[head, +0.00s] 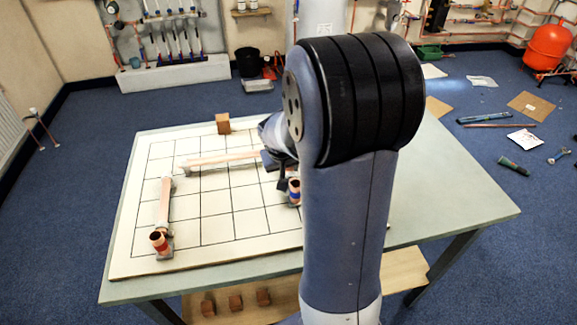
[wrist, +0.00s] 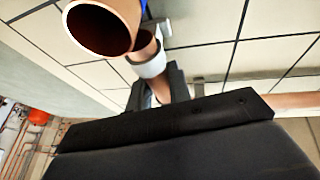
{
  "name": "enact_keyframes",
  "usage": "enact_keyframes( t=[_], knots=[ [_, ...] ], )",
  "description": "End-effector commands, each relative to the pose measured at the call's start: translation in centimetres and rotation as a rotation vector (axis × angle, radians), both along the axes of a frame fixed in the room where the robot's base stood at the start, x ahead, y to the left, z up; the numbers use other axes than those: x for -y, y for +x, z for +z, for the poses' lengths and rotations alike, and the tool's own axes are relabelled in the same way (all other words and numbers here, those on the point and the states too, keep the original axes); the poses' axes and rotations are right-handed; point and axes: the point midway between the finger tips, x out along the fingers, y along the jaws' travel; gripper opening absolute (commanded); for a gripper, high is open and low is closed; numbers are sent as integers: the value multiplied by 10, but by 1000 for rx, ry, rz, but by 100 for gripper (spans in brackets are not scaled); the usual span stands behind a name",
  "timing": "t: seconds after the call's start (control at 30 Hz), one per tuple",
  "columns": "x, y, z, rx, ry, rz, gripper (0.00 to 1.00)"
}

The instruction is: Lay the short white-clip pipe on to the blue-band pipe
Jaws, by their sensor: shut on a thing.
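The blue-band pipe (head: 294,190) stands upright on the gridded board, just left of my arm in the head view. In the wrist view its open copper mouth (wrist: 100,27) is large at the upper left, with a bit of blue beside it. My gripper (head: 282,180) is low over the board, close beside that pipe. In the wrist view the dark fingers of my gripper (wrist: 163,88) are shut on the short white-clip pipe (wrist: 148,66), whose white ring shows near the blue-band pipe. Whether the two pipes touch is unclear. The short pipe is hidden in the head view.
A long copper pipe (head: 222,157) lies across the upper board. Another pipe (head: 164,203) runs along the left, toward an upright red-band pipe (head: 160,243). A wooden block (head: 222,123) stands at the board's far edge. The board's middle squares (head: 215,207) are clear.

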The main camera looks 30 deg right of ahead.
Motion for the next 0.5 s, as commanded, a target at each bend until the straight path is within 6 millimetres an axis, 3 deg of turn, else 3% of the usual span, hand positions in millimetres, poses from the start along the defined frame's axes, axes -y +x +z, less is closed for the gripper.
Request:
enact_keyframes(
  t=[0.5],
  knots=[
    [0,0,-3,1,0,0,0]
  ],
)
